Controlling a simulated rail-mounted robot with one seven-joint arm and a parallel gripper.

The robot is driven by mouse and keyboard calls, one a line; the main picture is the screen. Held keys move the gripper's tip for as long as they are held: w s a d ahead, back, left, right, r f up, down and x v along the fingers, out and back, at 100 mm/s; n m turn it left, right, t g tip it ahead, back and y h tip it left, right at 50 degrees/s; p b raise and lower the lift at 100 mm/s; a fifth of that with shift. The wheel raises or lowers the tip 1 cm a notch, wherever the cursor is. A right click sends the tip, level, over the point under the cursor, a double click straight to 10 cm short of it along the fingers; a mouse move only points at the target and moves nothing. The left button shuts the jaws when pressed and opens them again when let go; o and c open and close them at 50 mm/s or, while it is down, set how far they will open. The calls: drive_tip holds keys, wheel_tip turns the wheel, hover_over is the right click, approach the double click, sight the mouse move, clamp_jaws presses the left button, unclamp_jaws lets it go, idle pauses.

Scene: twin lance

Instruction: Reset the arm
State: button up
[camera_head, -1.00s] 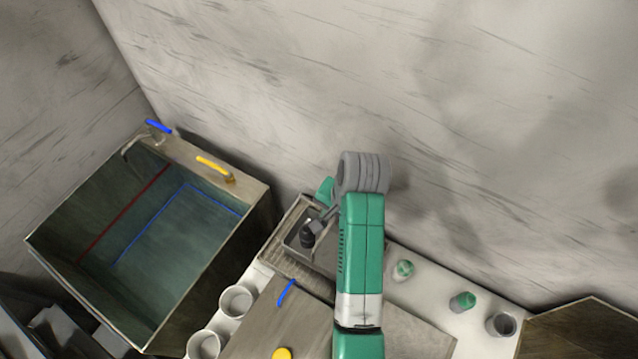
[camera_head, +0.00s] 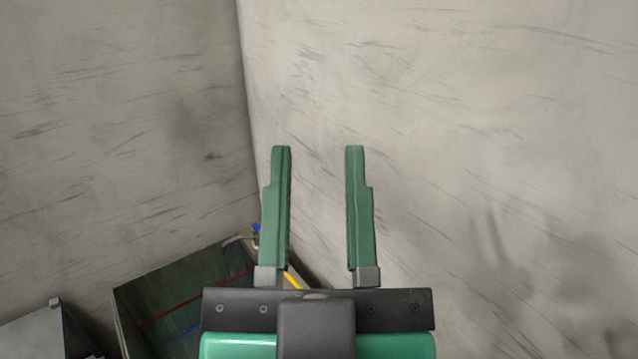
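My gripper (camera_head: 318,150) is raised in the middle of the view, close to the camera. Its two green fingers point up and stand wide apart. Nothing is between them but the pale wall behind. The gripper's dark base and the green arm end fill the bottom middle and hide what lies behind them.
A large open basin (camera_head: 130,303) with red and blue lines inside shows at the lower left, partly hidden by my gripper. A blue handle (camera_head: 256,227) and a yellow handle (camera_head: 292,281) show at its back. A grey box-like thing (camera_head: 35,330) is at the far lower left. Streaked walls (camera_head: 480,130) meet in a corner.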

wheel_tip(320, 180, up, 14)
drive_tip(key=p, duration=1.4)
drive_tip(key=shift+r, duration=0.25)
drive_tip(key=shift+w+a, duration=0.1)
